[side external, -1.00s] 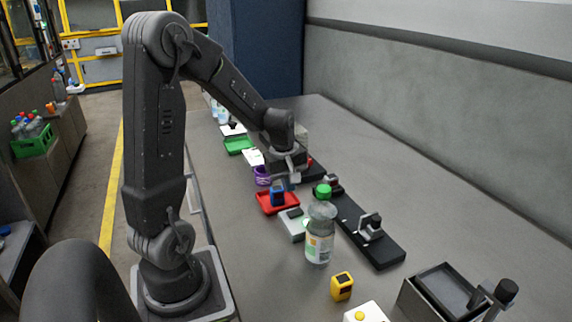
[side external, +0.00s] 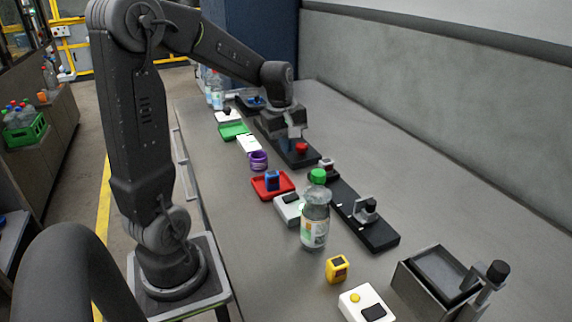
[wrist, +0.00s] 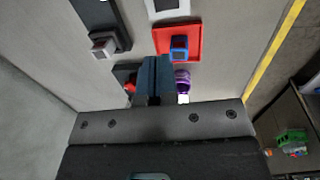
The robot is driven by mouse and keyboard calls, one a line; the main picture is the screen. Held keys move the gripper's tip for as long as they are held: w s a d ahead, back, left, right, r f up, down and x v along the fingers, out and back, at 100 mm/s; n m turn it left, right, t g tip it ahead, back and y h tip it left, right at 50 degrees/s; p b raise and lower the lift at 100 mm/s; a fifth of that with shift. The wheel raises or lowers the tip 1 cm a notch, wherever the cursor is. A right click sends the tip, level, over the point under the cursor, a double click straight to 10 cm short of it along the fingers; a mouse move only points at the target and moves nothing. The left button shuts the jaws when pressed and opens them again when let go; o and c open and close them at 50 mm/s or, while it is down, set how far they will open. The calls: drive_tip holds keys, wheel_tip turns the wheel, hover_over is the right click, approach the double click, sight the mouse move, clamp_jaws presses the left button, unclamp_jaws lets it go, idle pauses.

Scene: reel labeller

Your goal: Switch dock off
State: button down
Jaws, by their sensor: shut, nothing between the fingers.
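I cannot tell for certain which thing is the dock. A red knob (side external: 301,148) sits on a black base (side external: 300,160) farther back; in the wrist view the red knob (wrist: 130,87) is partly hidden beside my fingers. My gripper (side external: 291,141) is shut and empty, pointing down close to the red knob's left. Whether it touches the knob or base is unclear. In the wrist view my gripper (wrist: 158,60) has its fingers together.
A red tray (side external: 262,192) holds a blue item (side external: 272,180). A purple ring (side external: 258,160) and green tray (side external: 234,131) lie behind. A green-capped bottle (side external: 315,222), yellow block (side external: 337,269), white button box (side external: 365,302) and black rail (side external: 375,235) are nearer.

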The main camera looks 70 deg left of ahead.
sight(289, 196)
drive_tip(key=shift+f, duration=0.1)
drive_tip(key=f, duration=0.4)
drive_tip(key=w+f, duration=0.1)
drive_tip(key=f, duration=0.8)
drive_tip(key=shift+w+f, duration=0.3)
drive_tip(key=shift+f, duration=0.05)
drive_tip(key=shift+f, duration=0.3)
drive_tip(key=shift+s+r, duration=0.2)
drive_tip(key=shift+s, duration=0.6)
drive_tip(key=shift+w, duration=0.1)
